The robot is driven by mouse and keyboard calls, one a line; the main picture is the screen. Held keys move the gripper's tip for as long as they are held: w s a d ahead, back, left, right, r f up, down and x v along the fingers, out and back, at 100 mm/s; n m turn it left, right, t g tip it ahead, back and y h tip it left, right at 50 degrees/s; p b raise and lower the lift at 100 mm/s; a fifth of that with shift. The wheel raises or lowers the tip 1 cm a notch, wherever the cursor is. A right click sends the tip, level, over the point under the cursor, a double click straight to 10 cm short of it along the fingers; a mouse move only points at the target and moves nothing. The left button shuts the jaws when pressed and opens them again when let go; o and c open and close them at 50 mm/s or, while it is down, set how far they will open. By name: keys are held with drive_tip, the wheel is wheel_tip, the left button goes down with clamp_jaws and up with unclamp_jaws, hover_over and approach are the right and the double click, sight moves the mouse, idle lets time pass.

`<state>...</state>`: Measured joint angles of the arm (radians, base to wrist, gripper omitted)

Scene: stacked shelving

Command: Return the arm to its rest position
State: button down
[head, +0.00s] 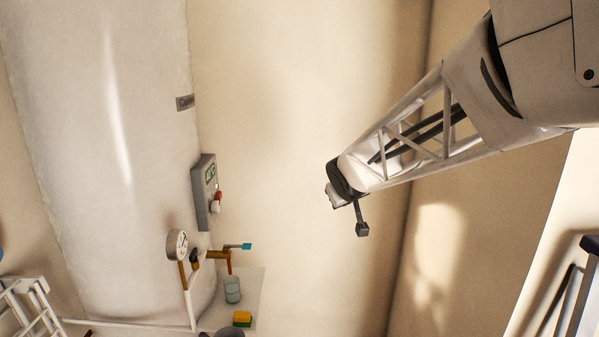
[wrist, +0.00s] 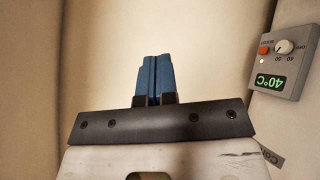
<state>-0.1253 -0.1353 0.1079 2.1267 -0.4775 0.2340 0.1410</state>
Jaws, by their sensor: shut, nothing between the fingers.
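My arm (head: 425,130) reaches in from the upper right of the head view, a pale lattice link angled down to the left. It ends at a dark joint near the middle of the picture, with a small dark block hanging below. The fingers cannot be made out clearly there. In the wrist view my gripper (wrist: 154,62) shows its two blue fingers pressed together, with nothing between them. The fingers point at a bare cream wall and touch nothing visible.
A grey control box (head: 205,192) is on the left; the wrist view shows its display (wrist: 271,83). A large white cylinder (head: 100,150) stands left. The middle wall is clear.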

drive_tip(key=s+d+f+m+g, duration=0.1)
drive_tip(key=s+d+f+g, duration=0.1)
drive_tip(key=s, duration=1.1)
drive_tip(key=s+d+f+m+g, duration=0.2)
drive_tip(key=s, duration=1.1)
drive_tip(key=s+d+f+m+g, duration=0.1)
drive_tip(key=s+d+f+g, duration=0.1)
drive_tip(key=s, duration=1.1)
drive_tip(key=shift+d+f+m+g, duration=0.4)
drive_tip(key=shift+d+g, duration=0.1)
drive_tip(key=shift+d, duration=0.05)
